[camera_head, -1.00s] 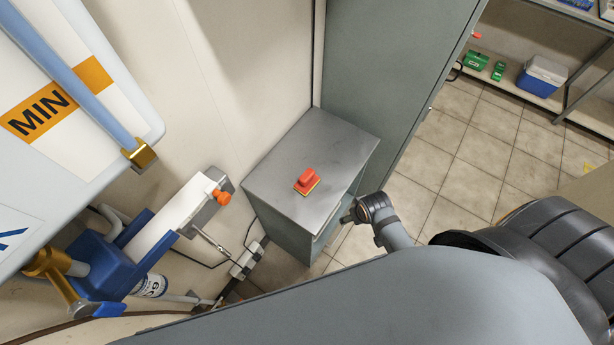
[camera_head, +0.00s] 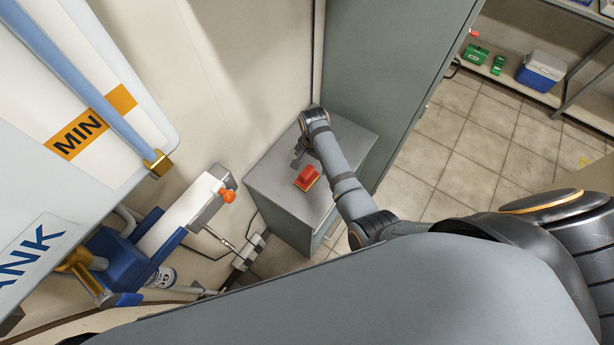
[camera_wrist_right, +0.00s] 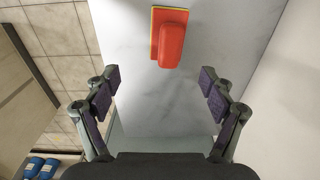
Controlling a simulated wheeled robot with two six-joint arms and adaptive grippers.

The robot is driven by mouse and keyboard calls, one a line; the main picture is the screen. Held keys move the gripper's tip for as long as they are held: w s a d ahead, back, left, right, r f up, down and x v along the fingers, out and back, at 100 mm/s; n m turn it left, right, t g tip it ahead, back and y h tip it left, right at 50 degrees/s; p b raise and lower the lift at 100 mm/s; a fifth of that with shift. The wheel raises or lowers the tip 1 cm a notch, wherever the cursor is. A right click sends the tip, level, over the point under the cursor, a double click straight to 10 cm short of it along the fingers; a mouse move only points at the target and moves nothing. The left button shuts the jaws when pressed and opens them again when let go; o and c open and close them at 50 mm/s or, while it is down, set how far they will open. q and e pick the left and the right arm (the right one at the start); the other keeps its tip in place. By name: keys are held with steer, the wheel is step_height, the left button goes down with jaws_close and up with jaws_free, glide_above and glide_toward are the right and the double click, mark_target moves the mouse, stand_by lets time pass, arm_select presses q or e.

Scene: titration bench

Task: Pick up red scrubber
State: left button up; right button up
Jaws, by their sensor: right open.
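The red scrubber (camera_head: 308,176) lies on the grey top of a small cabinet (camera_head: 284,200), with a thin yellow layer along its edge. In the right wrist view the scrubber (camera_wrist_right: 171,38) sits at the top centre, beyond the fingertips and roughly between their lines. My right gripper (camera_head: 299,157) is over the cabinet top, just beyond the scrubber in the head view. In the right wrist view its fingers (camera_wrist_right: 160,82) are spread wide with nothing between them. My left gripper is not in view.
A tall grey cabinet (camera_head: 397,60) stands right behind the small one, and a pale wall (camera_head: 230,70) rises on its left. A blue and white apparatus (camera_head: 125,240) is at the left. A shelf with a blue cooler (camera_head: 541,72) is far right. The tiled floor is clear.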

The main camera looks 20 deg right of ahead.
mark_target(307, 170)
steer(key=shift+w+a+m, duration=0.4)
steer(key=shift+w+a, duration=0.3)
steer(key=shift+a, duration=0.1)
steer(key=shift+s+f, duration=0.1)
steer(key=shift+f, duration=0.25)
step_height(307, 170, down, 4)
steer(key=b, duration=0.3)
steer(key=shift+d+f+b, duration=0.1)
steer(key=shift+f+b, duration=0.15)
steer(key=shift+b, duration=0.1)
steer(key=shift+f, duration=0.25)
steer(key=f+b, duration=0.1)
steer(key=b, duration=0.1)
steer(key=f+b, duration=0.4)
steer(key=shift+s+f, duration=0.1)
steer(key=shift+s, duration=0.15)
steer(key=shift+r, duration=0.2)
steer(key=shift+c, duration=0.4)
steer(key=c, duration=1.3)
